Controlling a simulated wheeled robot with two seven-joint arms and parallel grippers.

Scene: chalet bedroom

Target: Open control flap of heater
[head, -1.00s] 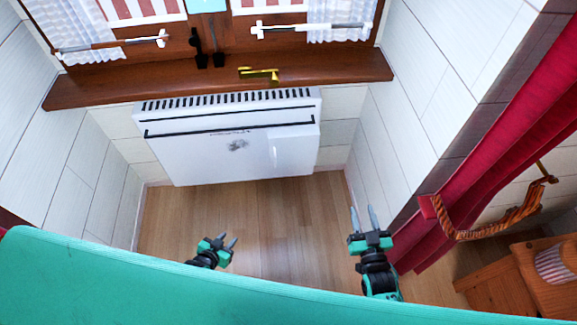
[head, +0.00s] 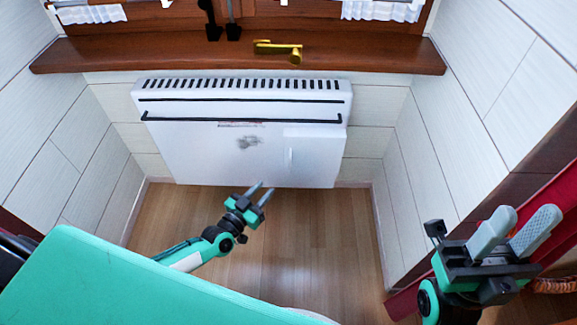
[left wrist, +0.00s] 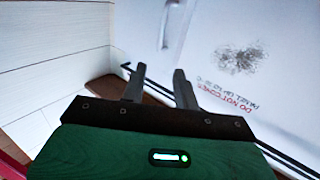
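The white heater (head: 200,160) is under the window sill, with a slotted top and a black bar across its front. Its control flap (head: 315,150) is the pale panel at the front's lower right, with a small upright handle (head: 290,157); it looks shut. My left gripper (head: 265,190) is open and empty, in front of and below the flap in the head view. The left wrist view shows the heater upside down, with the handle (left wrist: 165,25) beyond the spread fingers (left wrist: 160,75). My right gripper (head: 525,220) is open and empty at the lower right, away from the heater.
White plank walls close in both sides. The wooden floor (head: 310,240) before the heater is clear. A red curtain (head: 545,205) hangs at right.

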